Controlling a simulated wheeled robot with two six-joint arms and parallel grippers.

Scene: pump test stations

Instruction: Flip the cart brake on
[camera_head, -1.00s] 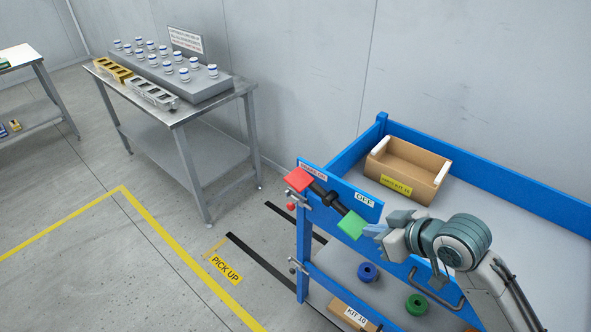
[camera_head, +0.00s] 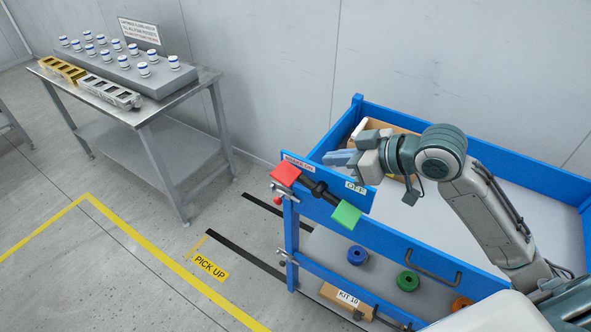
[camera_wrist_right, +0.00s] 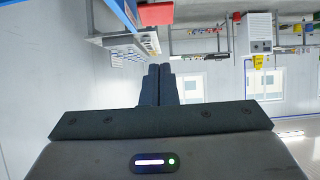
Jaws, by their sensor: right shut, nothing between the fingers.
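The cart brake is a black lever (camera_head: 317,189) on the blue end panel of the cart. It has a red pad (camera_head: 285,174) at its upper left end, near a partly readable brake label, and a green pad (camera_head: 346,214) at its lower right end, below the OFF label (camera_head: 356,187). The lever slopes down to the right. My right gripper (camera_head: 329,158) is shut and empty, above the panel and apart from both pads in the picture. Its closed dark fingers also show in the right wrist view (camera_wrist_right: 160,84). My left gripper is out of view.
The blue cart (camera_head: 475,140) holds a cardboard box (camera_head: 372,125) partly hidden behind my right gripper. Blue, green and orange rings and a KIT 10 box (camera_head: 350,301) are on its lower shelf. A metal table (camera_head: 150,112) stands left; open floor lies between.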

